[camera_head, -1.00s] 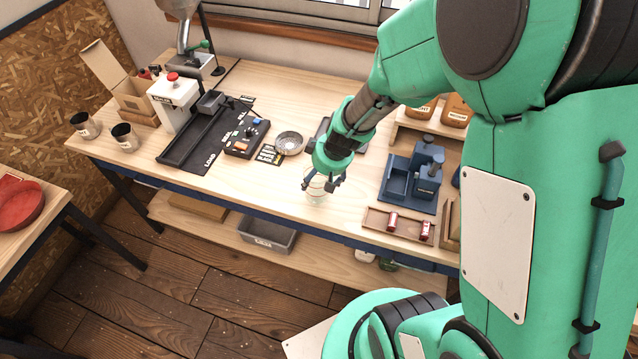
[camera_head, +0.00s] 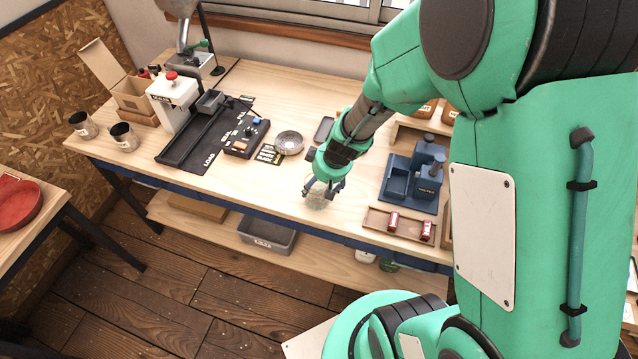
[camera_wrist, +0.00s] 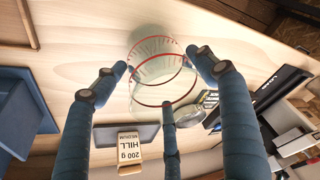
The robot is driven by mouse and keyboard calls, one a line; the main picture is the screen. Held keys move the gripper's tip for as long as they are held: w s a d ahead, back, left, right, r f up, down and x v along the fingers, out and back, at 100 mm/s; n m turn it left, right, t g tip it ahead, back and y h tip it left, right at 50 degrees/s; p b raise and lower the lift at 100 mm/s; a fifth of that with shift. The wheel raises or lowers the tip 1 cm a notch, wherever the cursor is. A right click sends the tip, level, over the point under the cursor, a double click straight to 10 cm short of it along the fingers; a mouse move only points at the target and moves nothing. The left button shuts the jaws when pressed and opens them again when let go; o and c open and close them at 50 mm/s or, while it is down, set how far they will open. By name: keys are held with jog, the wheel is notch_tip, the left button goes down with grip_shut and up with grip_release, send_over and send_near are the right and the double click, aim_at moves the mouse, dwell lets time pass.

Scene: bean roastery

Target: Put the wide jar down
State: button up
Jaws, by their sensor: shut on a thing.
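The wide jar (camera_wrist: 165,75) is clear glass with red rings, and it shows in the wrist view between the fingers. In the head view the jar (camera_head: 317,201) is small and partly hidden under my gripper (camera_head: 325,186). My gripper, also in the wrist view (camera_wrist: 163,80), is shut on the jar with its fingers around the sides. The jar is at the wooden workbench (camera_head: 270,180), near its front edge. I cannot tell whether its base touches the bench top.
A tray with red-and-white tins (camera_head: 393,221) lies right of the jar, with a blue fixture (camera_head: 412,182) behind it. A round metal dish (camera_head: 289,142) and a black control box (camera_head: 245,137) stand to the left. Bare bench lies left of the jar.

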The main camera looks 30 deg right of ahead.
jog(key=o, duration=1.4)
jog(key=shift+r, duration=0.15)
jog(key=shift+s+r+p, duration=0.1)
jog(key=shift+r+p, duration=0.2)
jog(key=p+v, duration=0.2)
jog(key=v, duration=0.9)
jog(key=shift+s+r, duration=0.1)
